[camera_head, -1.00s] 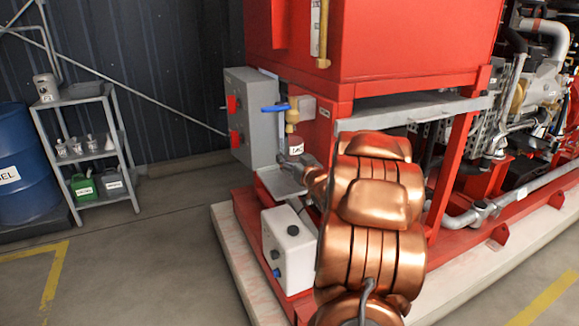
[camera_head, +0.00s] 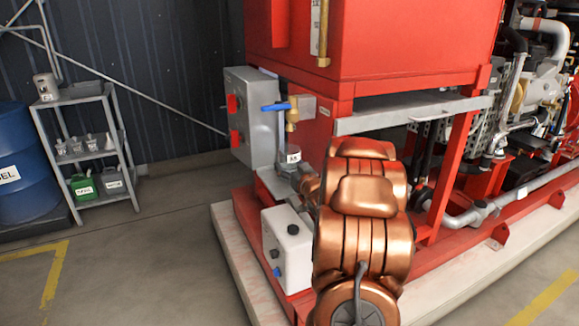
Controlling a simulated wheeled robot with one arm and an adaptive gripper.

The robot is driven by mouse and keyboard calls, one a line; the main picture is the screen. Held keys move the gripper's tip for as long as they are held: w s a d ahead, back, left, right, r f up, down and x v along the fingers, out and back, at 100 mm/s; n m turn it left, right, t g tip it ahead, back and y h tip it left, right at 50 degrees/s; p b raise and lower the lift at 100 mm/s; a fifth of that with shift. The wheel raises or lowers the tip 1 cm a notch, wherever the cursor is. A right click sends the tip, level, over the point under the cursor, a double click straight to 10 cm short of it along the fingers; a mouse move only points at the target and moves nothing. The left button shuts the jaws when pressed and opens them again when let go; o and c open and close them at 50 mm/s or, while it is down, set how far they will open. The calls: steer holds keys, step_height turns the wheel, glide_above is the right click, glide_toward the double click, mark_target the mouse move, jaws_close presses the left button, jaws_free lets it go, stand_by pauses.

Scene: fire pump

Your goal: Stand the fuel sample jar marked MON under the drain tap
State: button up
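The drain tap (camera_head: 292,117) is brass with a blue lever handle, on the red tank stand beside the grey control box. A clear jar with a white label (camera_head: 293,157) is below the tap, just above or on a small grey shelf (camera_head: 268,184); I cannot tell if it touches. The label is too small to read surely. My gripper (camera_head: 290,168) is at the jar and appears shut around it. My copper arm hides part of the gripper and the shelf's right side.
A grey rack (camera_head: 95,150) at the left holds several small jars and two cans. A blue drum (camera_head: 22,160) stands left of it. A white box (camera_head: 289,248) sits below the small shelf. The grey control box (camera_head: 250,112) is close left of the tap. Floor at left is clear.

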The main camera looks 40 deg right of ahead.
steer(key=o, duration=0.4)
steer(key=shift+r, duration=0.15)
steer(key=v, duration=1.2)
